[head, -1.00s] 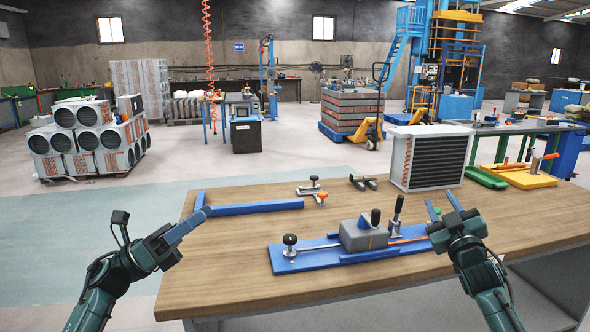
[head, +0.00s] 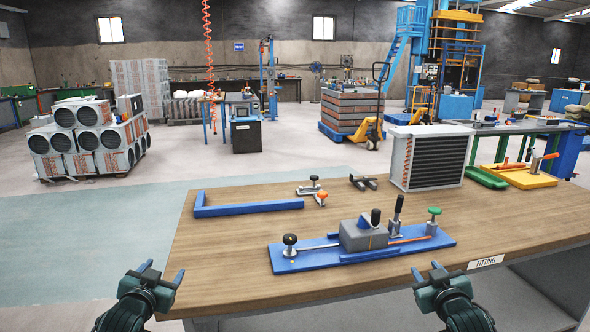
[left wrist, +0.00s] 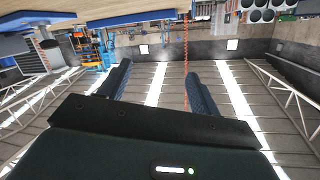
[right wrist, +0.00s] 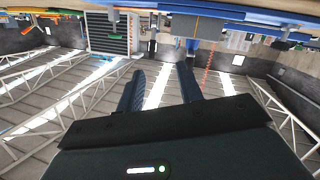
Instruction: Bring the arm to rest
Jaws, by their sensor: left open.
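My left gripper (head: 162,276) is at the lower left of the head view, beside the table's left front corner. Its two fingers stand apart and empty in the left wrist view (left wrist: 158,90). My right gripper (head: 426,270) is in front of the table's front edge at the lower right. Its fingers are apart and empty in the right wrist view (right wrist: 162,85). Neither gripper touches anything on the wooden table (head: 220,262).
A blue fixture board (head: 310,262) with a grey block (head: 362,236) and knobbed clamps lies on the table. A blue angled bar (head: 250,209), a small clamp (head: 314,191) and a finned coil unit (head: 436,160) are behind it. The table's front edge is close to both grippers.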

